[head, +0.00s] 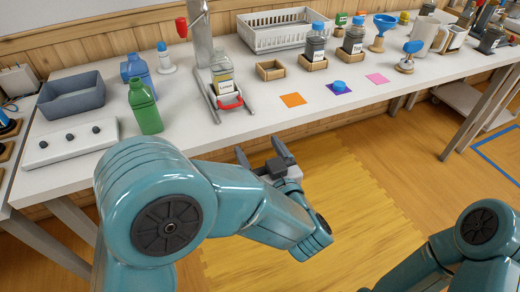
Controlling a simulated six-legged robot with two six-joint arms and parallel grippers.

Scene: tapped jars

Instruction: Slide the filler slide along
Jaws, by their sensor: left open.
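The filler slide (229,103) shows as a low carriage with a red handle at its front, at the foot of a grey filler column (203,35) on the white bench. A clear jar with a pale label and yellowish contents (222,80) stands upright on it. My left gripper (266,152) is open and empty, in front of the bench edge, to the right of and nearer than the red handle, apart from it. My right arm shows at the lower right, but its gripper is out of the picture.
A green bottle (144,106) and a white panel with knobs (70,140) stand left of the filler. A small wooden tray (271,70) and orange (292,100), purple and pink squares lie to the right. Labelled jars (315,45) stand behind. The floor before the bench is clear.

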